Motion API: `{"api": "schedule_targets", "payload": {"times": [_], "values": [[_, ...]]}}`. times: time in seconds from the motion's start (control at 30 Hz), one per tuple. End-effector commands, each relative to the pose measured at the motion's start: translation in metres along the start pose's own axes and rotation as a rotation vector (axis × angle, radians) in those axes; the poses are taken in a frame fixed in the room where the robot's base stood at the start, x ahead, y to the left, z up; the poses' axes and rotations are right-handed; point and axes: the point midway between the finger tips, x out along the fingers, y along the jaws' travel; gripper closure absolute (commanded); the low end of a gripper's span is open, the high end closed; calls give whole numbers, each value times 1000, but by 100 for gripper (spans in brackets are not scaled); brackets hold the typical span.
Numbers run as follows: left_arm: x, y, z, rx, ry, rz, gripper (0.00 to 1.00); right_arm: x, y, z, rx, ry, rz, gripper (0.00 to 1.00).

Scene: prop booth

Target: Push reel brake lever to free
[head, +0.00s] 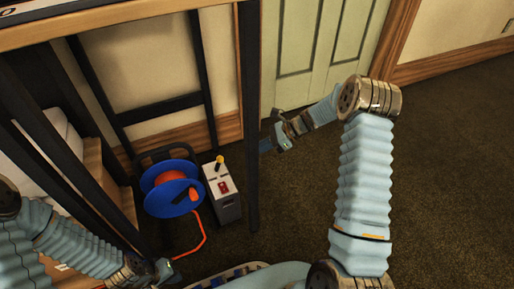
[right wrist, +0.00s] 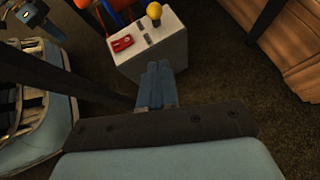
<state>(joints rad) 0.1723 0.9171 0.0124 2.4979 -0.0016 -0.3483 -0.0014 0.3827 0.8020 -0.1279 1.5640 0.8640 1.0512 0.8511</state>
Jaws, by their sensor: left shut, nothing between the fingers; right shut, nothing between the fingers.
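A blue cable reel (head: 160,197) with orange cable stands on the floor behind a black frame. Beside it is a grey-white box (head: 225,200) with a lever topped by a yellow knob (head: 219,159) and a red switch (head: 224,187). The right wrist view shows the yellow knob (right wrist: 153,10), the red switch (right wrist: 122,43) and the box (right wrist: 160,50). My right gripper (right wrist: 158,72) is shut and empty, its fingertips in front of the box's side, apart from the knob. My left gripper (head: 170,269) is shut and empty, low in front of the reel.
A black upright post (head: 250,120) stands between the box and my right arm. More dark bars (head: 60,150) cross at the left. A pale green door (head: 320,50) is behind. The carpet (head: 440,170) at the right is clear.

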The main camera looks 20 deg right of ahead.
Motion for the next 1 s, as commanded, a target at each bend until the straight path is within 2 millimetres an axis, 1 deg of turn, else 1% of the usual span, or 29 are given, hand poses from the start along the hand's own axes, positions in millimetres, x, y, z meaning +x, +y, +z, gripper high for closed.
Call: {"api": "schedule_targets", "payload": {"times": [0.03, 0.1, 0.33, 0.4, 0.6, 0.73, 1.0], "values": [[4, -2, 0, 0, 1, 0, 100, 13, 0, -2, 0, -1, 4, 100], [8, -3, 0, 0, 1, 0, 100, 29, 1, -2, -1, 0, 5, 100], [17, -6, -1, -1, 4, 0, 100, 77, 1, -2, -1, 0, 3, 100], [18, -7, -1, -1, 5, 0, 100, 83, 0, 9, -4, 0, 2, 100], [20, -8, -1, -1, 6, -1, 100, 97, 0, 24, -2, 1, 1, 100], [21, -8, -1, -1, 6, -1, 100, 100, 0, 28, -1, 1, 0, 100], [20, -8, -1, -1, 6, -1, 100, 100, 0, 28, -1, 0, 0, 100]]}}
